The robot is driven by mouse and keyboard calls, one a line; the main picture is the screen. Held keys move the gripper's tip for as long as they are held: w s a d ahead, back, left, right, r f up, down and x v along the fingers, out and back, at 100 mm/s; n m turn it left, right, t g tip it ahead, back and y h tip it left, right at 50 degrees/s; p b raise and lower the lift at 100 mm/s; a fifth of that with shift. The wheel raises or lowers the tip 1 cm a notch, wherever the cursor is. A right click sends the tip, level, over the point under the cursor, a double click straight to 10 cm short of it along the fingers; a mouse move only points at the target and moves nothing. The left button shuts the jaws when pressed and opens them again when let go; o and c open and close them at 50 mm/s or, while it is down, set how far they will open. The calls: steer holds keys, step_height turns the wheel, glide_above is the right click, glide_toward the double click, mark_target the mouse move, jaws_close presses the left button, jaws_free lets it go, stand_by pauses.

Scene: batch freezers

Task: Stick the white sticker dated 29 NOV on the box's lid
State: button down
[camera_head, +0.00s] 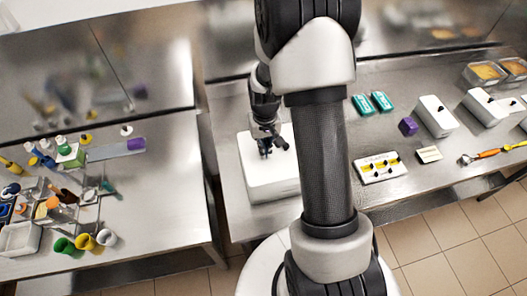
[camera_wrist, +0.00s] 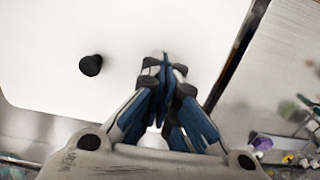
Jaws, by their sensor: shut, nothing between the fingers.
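A white box (camera_head: 262,188) stands on the left end of the right-hand steel counter. Its plain white lid (camera_wrist: 60,30) fills much of the wrist view and has a black knob (camera_wrist: 91,65). My gripper (camera_head: 265,155) is over the lid, pointing down, with its fingers together and empty. In the wrist view its blue-and-grey fingertips (camera_wrist: 166,66) are beside the knob; I cannot tell whether they touch the lid. I can make out no sticker or date on the visible lid. A small pale label-like card (camera_head: 428,154) lies on the counter; its writing is too small to read.
Right of my arm are a white tray with yellow strips (camera_head: 380,167), a purple cube (camera_head: 408,126), teal packs (camera_head: 372,103), white lidded boxes (camera_head: 435,116) and an orange-handled tool (camera_head: 490,153). The left counter (camera_head: 165,200) holds bottles and cups. A gap separates the counters.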

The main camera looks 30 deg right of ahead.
steer(key=shift+f+b, duration=0.5)
steer(key=shift+f, duration=0.2)
stand_by(0.5)
steer(key=shift+r+p, duration=2.45)
steer(key=shift+r, duration=1.1)
